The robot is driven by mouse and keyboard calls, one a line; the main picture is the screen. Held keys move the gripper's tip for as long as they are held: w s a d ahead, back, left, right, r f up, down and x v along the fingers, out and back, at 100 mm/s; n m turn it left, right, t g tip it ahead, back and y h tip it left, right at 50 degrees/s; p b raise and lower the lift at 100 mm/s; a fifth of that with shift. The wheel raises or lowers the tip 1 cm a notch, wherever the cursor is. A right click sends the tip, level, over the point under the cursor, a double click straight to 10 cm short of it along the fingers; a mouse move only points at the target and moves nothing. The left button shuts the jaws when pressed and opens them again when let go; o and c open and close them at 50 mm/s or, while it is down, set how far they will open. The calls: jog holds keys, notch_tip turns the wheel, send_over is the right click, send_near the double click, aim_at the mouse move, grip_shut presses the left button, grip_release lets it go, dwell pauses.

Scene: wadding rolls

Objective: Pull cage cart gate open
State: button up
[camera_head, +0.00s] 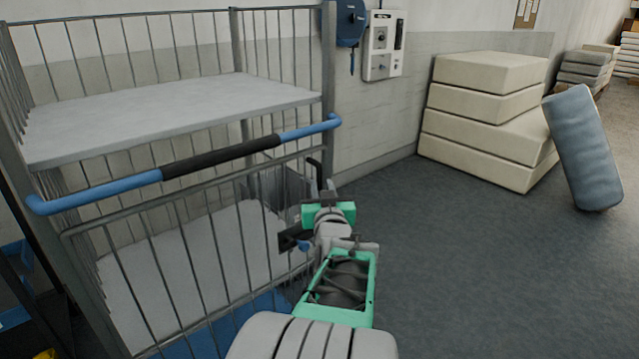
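The cage cart (236,93) stands at the left with wire walls and a grey upper shelf. A blue bar with a black middle grip (220,157) runs across its front. Below the bar is the barred gate (160,262), which looks closed across the cart's front. My arm reaches up from the bottom centre.
Cream foam blocks (485,110) are stacked by the wall at the right. A blue-grey roll (584,148) leans beside them. A white wall box (384,45) hangs behind the cart. The grey floor at the right front is clear.

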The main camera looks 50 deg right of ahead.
aim_at(320, 181)
jog(key=x, duration=0.4)
jog(key=shift+w+d, duration=0.25)
jog(key=shift+w, duration=0.1)
jog(key=shift+c, duration=0.3)
grip_shut()
dwell(0.7)
